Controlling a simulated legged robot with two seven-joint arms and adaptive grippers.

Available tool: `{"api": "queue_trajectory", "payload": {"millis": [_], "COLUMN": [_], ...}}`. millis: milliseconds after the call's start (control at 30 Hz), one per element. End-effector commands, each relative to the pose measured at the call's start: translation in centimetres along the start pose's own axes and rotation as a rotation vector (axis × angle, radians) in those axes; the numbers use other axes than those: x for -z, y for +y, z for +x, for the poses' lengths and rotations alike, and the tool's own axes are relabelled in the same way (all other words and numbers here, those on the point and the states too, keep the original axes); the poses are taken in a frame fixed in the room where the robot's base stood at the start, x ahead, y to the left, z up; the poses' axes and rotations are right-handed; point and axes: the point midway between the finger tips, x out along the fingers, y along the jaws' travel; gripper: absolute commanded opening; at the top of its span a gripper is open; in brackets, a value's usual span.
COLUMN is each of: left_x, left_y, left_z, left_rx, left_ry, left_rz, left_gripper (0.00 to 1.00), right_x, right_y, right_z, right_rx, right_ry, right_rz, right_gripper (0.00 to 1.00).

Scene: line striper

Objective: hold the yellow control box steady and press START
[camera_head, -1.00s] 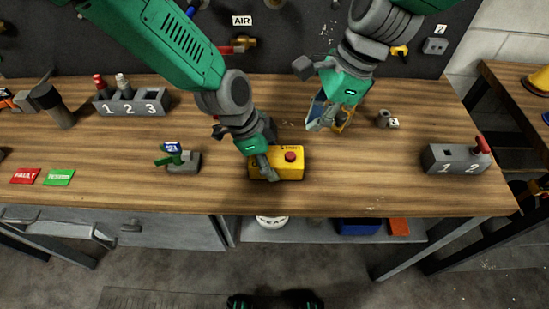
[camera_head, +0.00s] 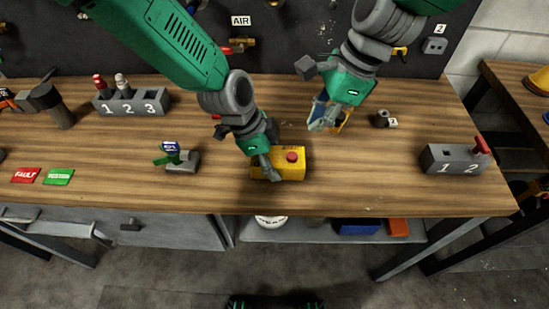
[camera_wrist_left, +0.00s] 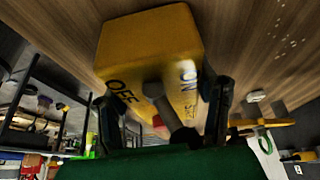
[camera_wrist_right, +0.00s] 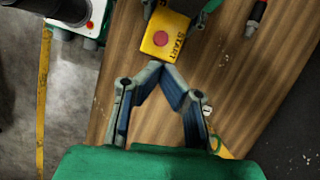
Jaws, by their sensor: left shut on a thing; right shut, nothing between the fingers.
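The yellow control box (camera_head: 292,172) sits on the wooden bench with a red button (camera_head: 292,156) on top. My left gripper (camera_head: 267,168) is shut on the box from its left side. In the left wrist view, its fingers stand at both sides of the box (camera_wrist_left: 150,45), around a grey lever between OFF and ON markings. In the right wrist view, the box (camera_wrist_right: 160,50) shows the word START beside the red button (camera_wrist_right: 160,39). My right gripper (camera_wrist_right: 163,68) is shut and empty; its tips appear just below the box there. In the head view the right gripper (camera_head: 322,124) is behind and right of the box.
A grey block marked 1 2 3 (camera_head: 131,103) stands at the back left; one marked 1 2 (camera_head: 455,160) stands at the right. A small green-handled device (camera_head: 180,158) is left of the box. Red (camera_head: 25,175) and green (camera_head: 58,177) labels lie further left. The bench front is clear.

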Motion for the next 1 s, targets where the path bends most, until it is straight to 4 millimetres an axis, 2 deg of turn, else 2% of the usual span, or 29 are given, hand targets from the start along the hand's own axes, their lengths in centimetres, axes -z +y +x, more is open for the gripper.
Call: {"api": "queue_trajectory", "payload": {"millis": [233,367,467,700,1000], "left_x": [-0.3,-0.3,-0.3,-0.4,-0.4], "left_y": [0.2,0.2,0.2,0.2,0.2], "left_z": [0.2,0.2,0.2,0.1,0.1], "left_rx": [-0.004,-0.005,-0.005,-0.005,-0.005], "left_ry": [-0.004,-0.004,-0.004,-0.004,-0.004], "left_rz": [-0.001,-0.001,-0.001,-0.002,-0.002], "left_gripper": [0.03,0.03,0.03,0.03,0.03], "right_x": [0.0,-0.4,-1.1,-3.1,-4.2], "right_y": [0.0,0.0,-0.1,-0.4,-0.1], "right_z": [0.1,0.5,1.0,1.9,0.5], "right_rx": [0.002,0.031,0.093,0.330,0.560], "right_ry": [-0.001,-0.013,-0.028,0.013,0.252], "right_rz": [-0.005,-0.071,-0.194,-0.639,-1.127], "right_gripper": [0.00,0.00,0.00,0.00,0.00]}}
